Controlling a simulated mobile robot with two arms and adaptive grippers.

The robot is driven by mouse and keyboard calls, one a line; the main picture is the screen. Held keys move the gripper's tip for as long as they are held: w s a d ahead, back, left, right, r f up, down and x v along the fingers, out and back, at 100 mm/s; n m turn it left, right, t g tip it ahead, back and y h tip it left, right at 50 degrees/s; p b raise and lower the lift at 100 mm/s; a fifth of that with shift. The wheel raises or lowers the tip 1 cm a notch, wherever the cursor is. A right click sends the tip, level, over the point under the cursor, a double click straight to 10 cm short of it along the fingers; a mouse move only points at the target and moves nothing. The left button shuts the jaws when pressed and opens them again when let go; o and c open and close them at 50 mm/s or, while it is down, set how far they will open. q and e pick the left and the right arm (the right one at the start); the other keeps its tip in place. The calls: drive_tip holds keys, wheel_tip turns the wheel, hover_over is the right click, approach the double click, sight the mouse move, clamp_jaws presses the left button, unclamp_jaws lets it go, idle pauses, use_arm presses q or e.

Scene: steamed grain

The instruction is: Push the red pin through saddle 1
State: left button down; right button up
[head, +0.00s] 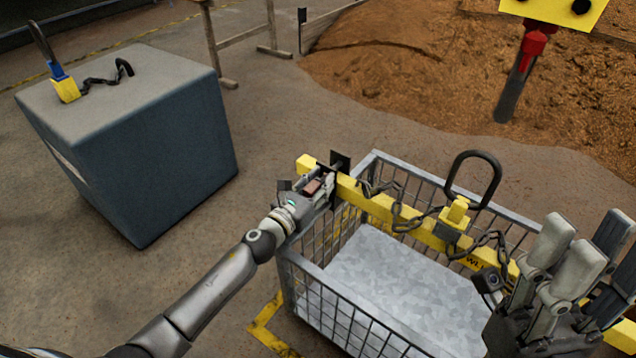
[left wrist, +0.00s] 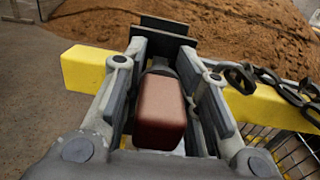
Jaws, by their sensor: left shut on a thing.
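My left gripper (head: 318,186) is shut on the red pin, beside the left part of a yellow beam (head: 375,203). The pin's reddish-brown blunt end (left wrist: 162,108) shows between the fingers in the left wrist view, and also in the head view (head: 313,187). A dark square plate (head: 340,160), perhaps part of saddle 1, stands at the beam just beyond the fingertips. The pin's far end is hidden, so I cannot tell how deep it sits. My right gripper (head: 583,245) is at the lower right, its fingers spread and nothing seen between them.
The beam lies across a wire basket (head: 330,318) with a pale floor. A chain (head: 405,218), a dark ring (head: 475,178) and a yellow block (head: 455,212) are on the beam. A grey block (head: 150,140) stands left. Soil (head: 420,70) lies behind, with a post (head: 515,85).

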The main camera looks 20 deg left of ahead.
use_arm(q)
drive_tip(key=shift+d+r, duration=0.35)
drive_tip(key=shift+d, duration=0.05)
drive_tip(key=c, duration=1.5)
unclamp_jaws()
drive_tip(key=o, duration=0.5)
drive_tip(key=shift+w+d, duration=0.15)
drive_tip(key=shift+w, duration=0.05)
drive_tip(key=shift+c, duration=0.2)
drive_tip(key=shift+f, duration=0.1)
drive_tip(key=shift+a+f, duration=0.2)
drive_tip(key=shift+a, duration=0.05)
drive_tip(key=shift+s+a+f, duration=0.1)
drive_tip(key=shift+s+a, duration=0.1)
drive_tip(key=shift+s, duration=0.3)
drive_tip(key=v, duration=1)
drive_tip(key=shift+s+a, duration=0.1)
drive_tip(key=shift+s, duration=0.4)
